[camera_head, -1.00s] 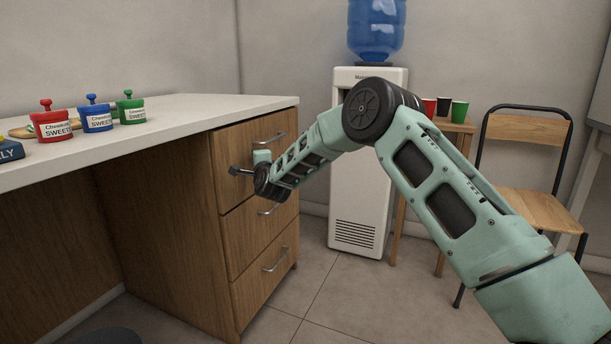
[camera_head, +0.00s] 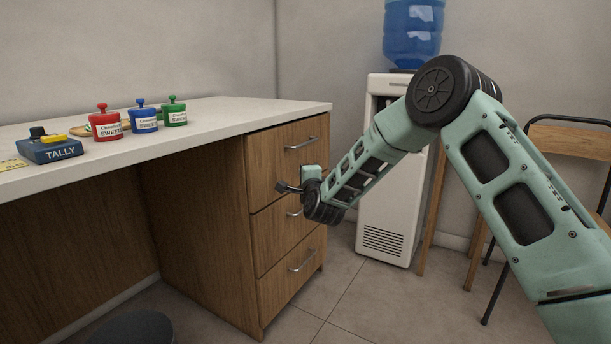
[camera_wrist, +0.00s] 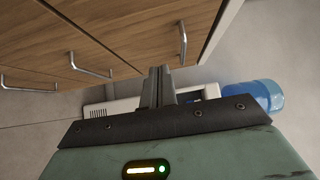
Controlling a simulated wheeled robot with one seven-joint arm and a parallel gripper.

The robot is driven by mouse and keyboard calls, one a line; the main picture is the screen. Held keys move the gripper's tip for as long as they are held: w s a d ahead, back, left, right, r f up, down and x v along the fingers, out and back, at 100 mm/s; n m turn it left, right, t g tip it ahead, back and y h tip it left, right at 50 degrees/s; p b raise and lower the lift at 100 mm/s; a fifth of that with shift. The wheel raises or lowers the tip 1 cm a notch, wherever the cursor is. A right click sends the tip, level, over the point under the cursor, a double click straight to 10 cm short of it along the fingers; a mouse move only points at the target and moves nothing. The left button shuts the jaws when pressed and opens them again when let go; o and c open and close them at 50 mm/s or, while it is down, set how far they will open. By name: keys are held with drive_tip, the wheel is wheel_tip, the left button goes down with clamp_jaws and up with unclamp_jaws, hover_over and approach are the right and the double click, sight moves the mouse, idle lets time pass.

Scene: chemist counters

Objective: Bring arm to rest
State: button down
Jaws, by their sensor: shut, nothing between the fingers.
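My arm (camera_head: 500,170) is bent at a high elbow, with its forearm reaching down and left toward the wooden drawers. My gripper (camera_head: 283,187) is in front of the drawer unit (camera_head: 240,220), near the upper drawers, and looks apart from the handles. In the wrist view my gripper (camera_wrist: 159,70) has its two fingers together with nothing between them. The drawer handles (camera_wrist: 90,68) show beyond the fingers in that view. All three drawers look shut.
A counter (camera_head: 220,118) holds red (camera_head: 104,124), blue (camera_head: 143,119) and green (camera_head: 174,113) jars and a blue tally box (camera_head: 50,149). A water cooler (camera_head: 385,220) and a wooden chair (camera_head: 575,142) stand behind my arm. Floor (camera_head: 345,300) before the drawers is clear.

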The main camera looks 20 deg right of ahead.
drive_tip(key=shift+s+a, duration=0.1)
drive_tip(key=shift+s, duration=0.8)
drive_tip(key=s+a+n+g+y, duration=0.4)
drive_tip(key=s+a+n+y, duration=0.35)
drive_tip(key=a, duration=0.65)
drive_tip(key=s+a+f+n+g, duration=0.1)
drive_tip(key=s+a+n+g, duration=0.3)
drive_tip(key=s, duration=0.5)
drive_tip(key=s+a+n+g, duration=0.2)
drive_tip(key=s+a+n, duration=0.25)
drive_tip(key=s, duration=0.45)
drive_tip(key=s+d+f+n+g+h, duration=0.15)
drive_tip(key=s+n, duration=0.25)
drive_tip(key=s, duration=0.5)
drive_tip(key=s+d+n+g+h, duration=0.1)
drive_tip(key=s+d+n+g, duration=0.2)
drive_tip(key=s, duration=0.5)
drive_tip(key=s+d+n+g+h, duration=0.2)
drive_tip(key=s+d+n+g, duration=0.15)
drive_tip(key=s, duration=0.55)
wheel_tip(320, 180, up, 34)
drive_tip(key=s+p, duration=0.1)
drive_tip(key=p, duration=3.4)
drive_tip(key=shift+s+r, duration=0.15)
drive_tip(key=shift+s, duration=0.1)
